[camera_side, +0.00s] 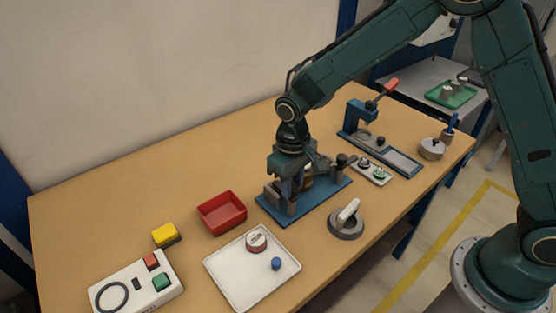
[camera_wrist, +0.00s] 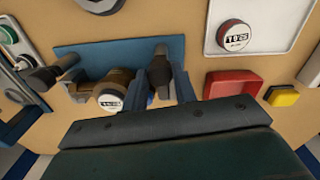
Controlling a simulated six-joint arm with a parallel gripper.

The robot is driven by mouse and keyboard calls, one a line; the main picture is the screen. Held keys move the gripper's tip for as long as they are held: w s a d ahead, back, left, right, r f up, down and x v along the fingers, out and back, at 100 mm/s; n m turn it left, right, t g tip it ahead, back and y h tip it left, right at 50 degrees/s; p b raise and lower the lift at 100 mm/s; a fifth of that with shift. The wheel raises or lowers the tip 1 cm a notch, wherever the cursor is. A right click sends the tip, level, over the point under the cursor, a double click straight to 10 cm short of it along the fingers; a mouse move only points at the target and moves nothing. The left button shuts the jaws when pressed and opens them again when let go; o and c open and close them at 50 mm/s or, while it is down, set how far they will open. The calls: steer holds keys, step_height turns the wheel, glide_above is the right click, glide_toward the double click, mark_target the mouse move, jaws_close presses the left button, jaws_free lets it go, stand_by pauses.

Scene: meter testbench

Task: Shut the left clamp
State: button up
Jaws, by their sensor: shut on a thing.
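The blue fixture base (camera_side: 325,198) stands mid-table and also shows in the wrist view (camera_wrist: 95,58). A brass-coloured meter (camera_wrist: 112,88) with a white round dial sits in it. My gripper (camera_side: 290,194) is low over the fixture's left end in the side view. In the wrist view its body fills the bottom, and it is shut on the dark handle of the left clamp (camera_wrist: 160,70). The fingertips and the clamp's contact with the meter are mostly hidden. The right clamp (camera_wrist: 52,72) stands at the fixture's other end, apart from my gripper.
A red bin (camera_side: 222,212) and a white tray (camera_side: 250,288) with a round dial piece and blue ball lie left and in front. A grey ring with a white handle (camera_side: 347,219) is in front right. A blue press (camera_side: 365,122) stands behind right. A button box (camera_side: 137,285) is front left.

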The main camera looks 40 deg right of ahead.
mark_target(294, 188)
stand_by(0.3)
steer(key=o, duration=1)
steer(key=shift+c, duration=0.2)
steer(key=shift+r, duration=0.1)
step_height(294, 188, up, 14)
steer(key=shift+a, duration=0.2)
steer(key=s+d+r+t, duration=0.3)
steer(key=s+d+r, duration=0.6)
steer(key=s, duration=0.2)
steer(key=s+d+m+t, duration=0.1)
steer(key=s+d, duration=0.4)
steer(key=s, duration=0.8)
steer(key=shift+f+m+t, duration=0.3)
steer(key=shift+t, duration=0.5)
